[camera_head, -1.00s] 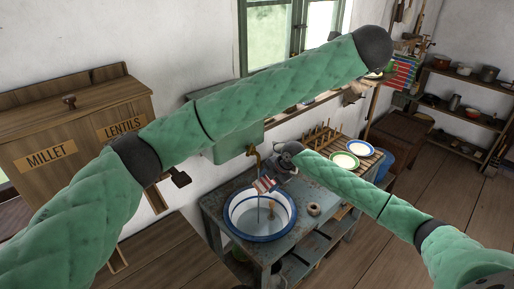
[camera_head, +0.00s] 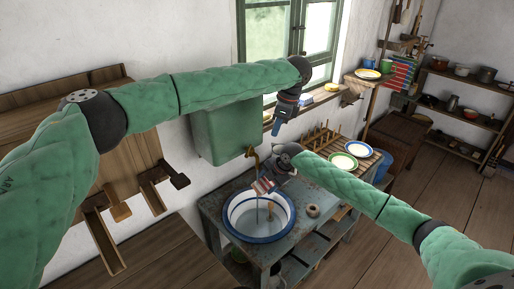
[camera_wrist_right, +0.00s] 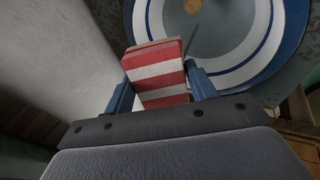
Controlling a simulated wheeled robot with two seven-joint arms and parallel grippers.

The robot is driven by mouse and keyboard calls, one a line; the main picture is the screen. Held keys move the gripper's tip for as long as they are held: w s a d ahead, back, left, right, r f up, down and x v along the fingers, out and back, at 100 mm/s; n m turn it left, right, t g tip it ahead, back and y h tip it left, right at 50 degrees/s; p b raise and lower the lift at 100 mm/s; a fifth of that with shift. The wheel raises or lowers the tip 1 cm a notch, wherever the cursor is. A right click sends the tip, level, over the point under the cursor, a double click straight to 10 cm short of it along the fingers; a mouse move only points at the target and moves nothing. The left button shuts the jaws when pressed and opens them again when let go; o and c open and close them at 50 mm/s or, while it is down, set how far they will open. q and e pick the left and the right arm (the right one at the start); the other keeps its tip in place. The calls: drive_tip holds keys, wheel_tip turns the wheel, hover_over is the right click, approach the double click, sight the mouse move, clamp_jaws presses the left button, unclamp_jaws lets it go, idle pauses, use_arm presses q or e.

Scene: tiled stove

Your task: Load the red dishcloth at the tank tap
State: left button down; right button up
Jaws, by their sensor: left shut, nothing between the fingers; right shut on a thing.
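The red dishcloth (camera_head: 262,186) is a folded, red-and-white striped cloth; it also shows large in the right wrist view (camera_wrist_right: 158,78). My right gripper (camera_head: 264,184) is shut on it and holds it above the enamel basin (camera_head: 232,232), just below the brass tap (camera_head: 251,153). The green tank (camera_head: 222,132) hangs on the wall behind. A thin vertical line, perhaps water, runs below the cloth into the basin. I cannot tell whether the cloth is wet. My left gripper (camera_head: 276,128) is shut and empty, pointing down near the window, right of the tank.
The basin stands on a worn blue-grey table (camera_head: 315,222) with a small round object (camera_head: 312,211). A wooden rack with a green-rimmed plate (camera_head: 343,161) and a blue-rimmed plate (camera_head: 358,149) is to the right. The floor at right is clear.

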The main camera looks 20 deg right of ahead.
sight(249, 152)
use_arm(q)
drive_tip(key=w+a+f, duration=0.3)
drive_tip(key=a+f, duration=0.2)
drive_tip(key=f, duration=0.4)
drive_tip(key=shift+w+a, duration=0.3)
drive_tip(key=shift+a, duration=0.1)
